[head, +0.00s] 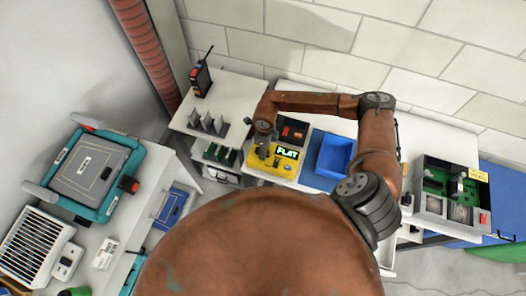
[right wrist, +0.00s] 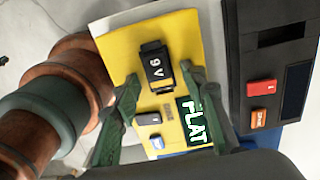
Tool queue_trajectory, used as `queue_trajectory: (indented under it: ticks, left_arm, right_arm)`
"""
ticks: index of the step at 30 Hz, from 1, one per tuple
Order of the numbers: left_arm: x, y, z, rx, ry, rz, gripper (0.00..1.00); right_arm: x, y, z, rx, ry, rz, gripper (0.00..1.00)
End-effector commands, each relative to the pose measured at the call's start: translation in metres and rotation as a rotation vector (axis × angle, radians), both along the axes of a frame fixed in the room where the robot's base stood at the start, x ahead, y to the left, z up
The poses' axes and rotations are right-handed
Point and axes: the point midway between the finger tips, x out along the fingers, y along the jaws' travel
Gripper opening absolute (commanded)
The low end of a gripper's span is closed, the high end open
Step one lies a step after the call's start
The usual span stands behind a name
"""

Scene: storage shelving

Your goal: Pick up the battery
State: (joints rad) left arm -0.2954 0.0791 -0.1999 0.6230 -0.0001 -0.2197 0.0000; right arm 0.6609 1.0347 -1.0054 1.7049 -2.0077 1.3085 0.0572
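The battery (right wrist: 157,67) is a dark block marked 9 V, seated on a yellow unit (right wrist: 120,38) in the right wrist view. A display reading FLAT (right wrist: 194,122) is lit on the same unit. The yellow unit (head: 264,163) also shows on the bench in the head view, where the battery cannot be made out behind my gripper. My right gripper (right wrist: 163,80) is open, its two green fingers apart with tips on either side of the battery's lower part. Whether they touch it cannot be told. My left gripper is not in view.
A black unit (right wrist: 263,65) with red and orange parts stands beside the yellow one. A blue bin (head: 335,157) is to the right on the bench. A radio (head: 201,78) and a divider rack (head: 208,123) stand left. A green-panelled station (head: 436,181) is far right.

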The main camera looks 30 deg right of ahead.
Motion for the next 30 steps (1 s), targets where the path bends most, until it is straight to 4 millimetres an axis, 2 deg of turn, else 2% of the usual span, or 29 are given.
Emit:
queue_trajectory:
  ticks: [2, 5, 16, 22, 30]
  left_arm:
    - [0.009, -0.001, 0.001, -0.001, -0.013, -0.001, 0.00]
    - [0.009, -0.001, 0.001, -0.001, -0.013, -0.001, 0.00]
    - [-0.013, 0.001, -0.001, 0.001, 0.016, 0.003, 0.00]
    - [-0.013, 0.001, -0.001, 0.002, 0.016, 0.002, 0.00]
    - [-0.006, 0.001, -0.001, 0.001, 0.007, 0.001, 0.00]
  right_arm:
    - [0.001, 0.000, 0.000, 0.000, -0.001, 0.000, 0.39]
    - [0.000, 0.000, 0.000, 0.001, -0.001, 0.001, 0.39]
    - [0.000, 0.000, 0.000, 0.001, -0.001, 0.000, 0.13]
    - [0.000, 0.000, 0.000, 0.001, -0.001, 0.000, 0.00]
    - [0.000, 0.000, 0.000, 0.000, 0.000, 0.000, 0.00]
